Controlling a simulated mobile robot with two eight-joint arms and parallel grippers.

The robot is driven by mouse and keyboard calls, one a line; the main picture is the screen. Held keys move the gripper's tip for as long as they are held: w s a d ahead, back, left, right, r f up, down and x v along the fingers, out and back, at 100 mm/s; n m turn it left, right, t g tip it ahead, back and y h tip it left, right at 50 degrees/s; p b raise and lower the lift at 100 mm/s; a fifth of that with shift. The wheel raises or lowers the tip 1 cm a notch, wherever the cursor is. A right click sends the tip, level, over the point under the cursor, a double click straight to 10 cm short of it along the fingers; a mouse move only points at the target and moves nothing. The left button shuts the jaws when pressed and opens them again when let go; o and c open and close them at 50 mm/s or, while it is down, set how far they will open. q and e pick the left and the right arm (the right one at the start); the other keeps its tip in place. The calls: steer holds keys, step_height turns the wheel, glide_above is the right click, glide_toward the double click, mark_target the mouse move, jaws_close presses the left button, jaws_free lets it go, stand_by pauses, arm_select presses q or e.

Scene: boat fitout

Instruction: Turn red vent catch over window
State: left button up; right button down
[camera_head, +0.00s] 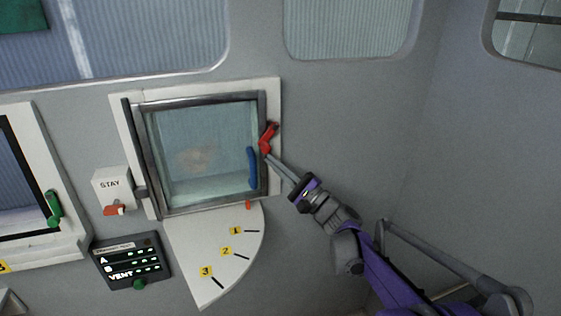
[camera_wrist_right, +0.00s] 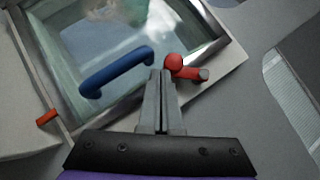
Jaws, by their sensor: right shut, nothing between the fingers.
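The red vent catch (camera_head: 268,136) sits on the right side of the window frame (camera_head: 272,100) in the head view. It also shows in the right wrist view (camera_wrist_right: 184,69), with a round knob end and an arm pointing right. My right gripper (camera_head: 268,155) is shut and empty. Its fingertips (camera_wrist_right: 163,73) are just left of the catch's round end in the wrist view; I cannot tell whether they touch it. The window's glass pane (camera_head: 195,150) appears closed in its frame. A blue handle (camera_head: 252,168) is on the pane's right edge. My left gripper is not in view.
A fan-shaped plate marked 1, 2, 3 (camera_head: 217,275) juts out below the window. Left of it are a STAY box with a red lever (camera_head: 112,190), a dark VENT panel (camera_head: 130,262) and a green catch (camera_head: 54,208).

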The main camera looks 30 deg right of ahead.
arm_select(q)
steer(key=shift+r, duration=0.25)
arm_select(e)
steer(key=shift+w+a+r, duration=0.1)
steer(key=shift+a, duration=0.2)
arm_select(q)
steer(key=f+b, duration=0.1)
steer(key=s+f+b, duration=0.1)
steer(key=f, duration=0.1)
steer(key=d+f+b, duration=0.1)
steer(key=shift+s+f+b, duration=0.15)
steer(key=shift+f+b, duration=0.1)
steer(key=shift+b, duration=0.05)
arm_select(e)
steer(key=s+d+f, duration=0.2)
steer(key=s+f, duration=0.6)
steer(key=f, duration=0.1)
steer(key=shift+s+f, duration=0.35)
